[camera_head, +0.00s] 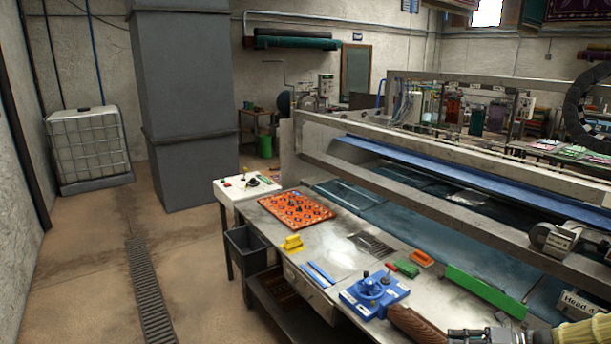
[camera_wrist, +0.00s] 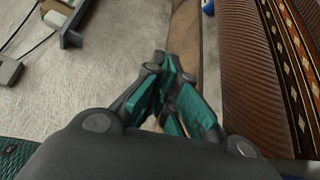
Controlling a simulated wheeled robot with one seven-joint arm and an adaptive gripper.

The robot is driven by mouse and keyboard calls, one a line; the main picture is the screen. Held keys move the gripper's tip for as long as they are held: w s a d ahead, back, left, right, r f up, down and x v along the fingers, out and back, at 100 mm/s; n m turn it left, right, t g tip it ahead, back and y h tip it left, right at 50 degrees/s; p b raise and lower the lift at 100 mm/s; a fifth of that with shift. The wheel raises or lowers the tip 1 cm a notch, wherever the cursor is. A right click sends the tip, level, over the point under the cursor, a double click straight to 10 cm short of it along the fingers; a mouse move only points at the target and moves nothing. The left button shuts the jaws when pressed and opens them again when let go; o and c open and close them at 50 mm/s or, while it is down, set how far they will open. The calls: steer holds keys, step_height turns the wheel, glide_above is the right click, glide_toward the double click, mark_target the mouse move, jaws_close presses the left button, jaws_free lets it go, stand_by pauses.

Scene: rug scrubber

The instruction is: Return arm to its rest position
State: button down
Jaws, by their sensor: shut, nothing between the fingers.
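My gripper (camera_wrist: 172,72) shows in the wrist view with its dark and teal fingers drawn together and nothing between them. It hangs over pale floor and a brown strip, left of a brown, ribbed roll with a patterned band (camera_wrist: 283,60). It appears clear of the roll, though the gap is hard to judge. In the head view the gripper cannot be made out. A dark jointed part and a yellow piece show at the bottom right edge, cut off by the frame.
A metal bench (camera_head: 340,262) carries an orange patterned mat (camera_head: 296,210), a blue fixture (camera_head: 374,292), a yellow block (camera_head: 292,243) and a long green bar (camera_head: 486,291). A brown roll (camera_head: 417,324) lies at its front. A grey bin (camera_head: 246,249) stands beside it. Floor at left is open.

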steer(key=s+a+f+n+g+h+b, duration=0.25)
steer(key=s+a+f+n, duration=0.25)
steer(key=s+f, duration=0.3)
steer(key=s+a+f+n+g+h+b, duration=0.25)
steer(key=s+a+f+n, duration=0.25)
steer(key=f, duration=0.4)
steer(key=s+a+f+n+g+h+b, duration=0.25)
steer(key=s+a+f+n, duration=0.35)
steer(key=f, duration=0.3)
steer(key=s+a+f+n+h+b, duration=0.1)
steer(key=s+f+n+h+b, duration=0.2)
steer(key=s+n, duration=0.7)
steer(key=s+a+f+n+t+h+b, duration=0.1)
steer(key=s+a+f+n+h+b, duration=0.1)
steer(key=s+n, duration=0.8)
steer(key=shift+s+f+n+h+b, duration=0.4)
steer(key=shift+s+f+h+b, duration=0.45)
steer(key=shift+f, duration=0.8)
steer(key=shift+t, duration=0.25)
